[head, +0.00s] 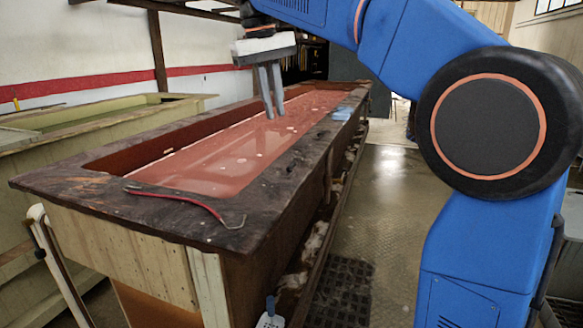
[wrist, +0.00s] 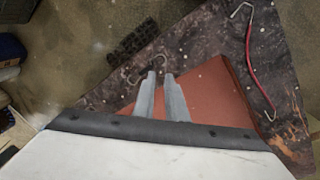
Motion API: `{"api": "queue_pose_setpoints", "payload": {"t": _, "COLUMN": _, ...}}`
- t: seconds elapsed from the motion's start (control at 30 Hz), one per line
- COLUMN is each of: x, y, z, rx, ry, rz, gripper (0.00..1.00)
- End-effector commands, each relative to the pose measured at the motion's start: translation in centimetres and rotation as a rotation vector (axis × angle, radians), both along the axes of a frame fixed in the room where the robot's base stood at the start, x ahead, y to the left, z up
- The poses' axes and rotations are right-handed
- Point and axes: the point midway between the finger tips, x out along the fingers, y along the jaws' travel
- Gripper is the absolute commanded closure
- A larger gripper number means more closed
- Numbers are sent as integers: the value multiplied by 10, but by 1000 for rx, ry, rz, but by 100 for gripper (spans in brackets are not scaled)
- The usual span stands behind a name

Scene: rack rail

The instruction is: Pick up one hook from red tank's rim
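The red tank is a long trough of red liquid with a wide dark rim (head: 80,187), also seen in the wrist view (wrist: 195,40). A red-handled hook with bent grey metal ends lies on the near rim (head: 180,195); it shows at upper right in the wrist view (wrist: 249,60). Small thin curved metal pieces, likely hooks, lie on the rim near my fingertips in the wrist view (wrist: 133,80). My gripper (head: 274,116) is above the tank, its fingers pointing down, apart, with nothing seen between them. Its fingertips also show in the wrist view (wrist: 161,74).
A pale green tank (head: 90,122) stands to the left. A blue item (head: 342,113) lies on the far right rim. A black floor grate (head: 340,290) lies beside the tank. The floor (head: 385,200) right of the tank is mostly open.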

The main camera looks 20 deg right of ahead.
Motion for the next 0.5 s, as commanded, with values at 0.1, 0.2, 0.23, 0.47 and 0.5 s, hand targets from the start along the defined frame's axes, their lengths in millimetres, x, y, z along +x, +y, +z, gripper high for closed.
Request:
{"api": "queue_pose_setpoints", "payload": {"t": 0.1, "x": 11, "y": 13, "z": 9, "rx": -12, "ry": 15, "rz": 2, "gripper": 88}}
{"api": "queue_pose_setpoints", "payload": {"t": 0.2, "x": 15, "y": 17, "z": 12, "rx": -17, "ry": 21, "rz": 0, "gripper": 88}}
{"api": "queue_pose_setpoints", "payload": {"t": 0.23, "x": 15, "y": 18, "z": 12, "rx": -18, "ry": 23, "rz": 0, "gripper": 88}}
{"api": "queue_pose_setpoints", "payload": {"t": 0.47, "x": 15, "y": 13, "z": -14, "rx": -20, "ry": 27, "rz": -1, "gripper": 88}}
{"api": "queue_pose_setpoints", "payload": {"t": 0.5, "x": 16, "y": 12, "z": -22, "rx": -20, "ry": 26, "rz": -1, "gripper": 88}}
